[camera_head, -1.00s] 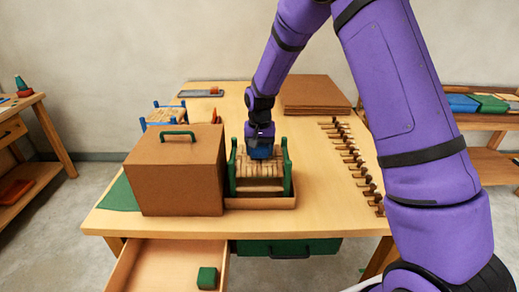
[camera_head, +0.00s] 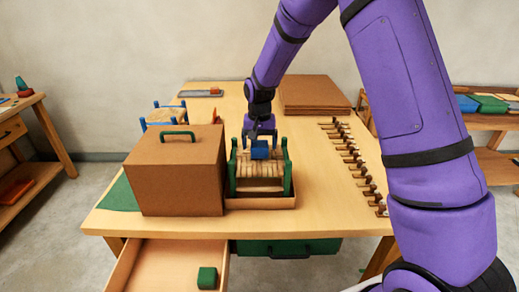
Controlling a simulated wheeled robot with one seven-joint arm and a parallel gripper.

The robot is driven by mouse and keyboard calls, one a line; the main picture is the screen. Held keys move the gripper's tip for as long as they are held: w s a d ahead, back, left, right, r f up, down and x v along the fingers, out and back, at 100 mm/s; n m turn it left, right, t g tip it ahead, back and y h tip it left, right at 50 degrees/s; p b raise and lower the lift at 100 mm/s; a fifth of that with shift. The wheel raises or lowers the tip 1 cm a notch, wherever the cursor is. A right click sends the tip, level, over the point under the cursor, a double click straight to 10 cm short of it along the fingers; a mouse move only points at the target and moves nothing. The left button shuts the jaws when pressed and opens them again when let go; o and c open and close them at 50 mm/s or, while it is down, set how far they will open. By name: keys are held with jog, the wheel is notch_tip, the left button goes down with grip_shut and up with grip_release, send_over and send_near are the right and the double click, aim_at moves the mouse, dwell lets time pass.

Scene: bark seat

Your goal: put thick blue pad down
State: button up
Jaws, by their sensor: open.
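The blue pad (camera_head: 259,149) is a small blue block. It appears to sit on the slatted top of a small seat (camera_head: 258,184) with green posts, which stands in a shallow brown tray (camera_head: 262,203) on the workbench. My gripper (camera_head: 261,135) is open just above and behind the pad, its dark fingers pointing down. Whether a finger still touches the pad is too small to tell.
A large brown box (camera_head: 176,175) with a green handle stands just left of the tray. Several wooden pegs line the right side of the bench (camera_head: 319,219). Brown sheets (camera_head: 313,92) are stacked at the back. An open drawer (camera_head: 167,262) below holds a green cube (camera_head: 207,278).

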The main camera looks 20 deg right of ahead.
aim_at(259, 145)
notch_tip(259, 145, up, 9)
jog(key=shift+f, duration=0.1)
jog(key=s+d+r+n+t, duration=0.1)
jog(key=s+d+r, duration=0.1)
jog(key=s+r, duration=0.65)
jog(key=s+d+r+n+t, duration=0.1)
jog(key=s+d+r+t, duration=0.15)
jog(key=s+r, duration=0.6)
jog(key=s+d+n+t, duration=0.1)
jog(key=s+d, duration=0.1)
jog(key=s, duration=1.7)
jog(key=shift+s+d+n+t, duration=0.3)
jog(key=shift+s+t, duration=0.05)
jog(key=shift+r, duration=0.1)
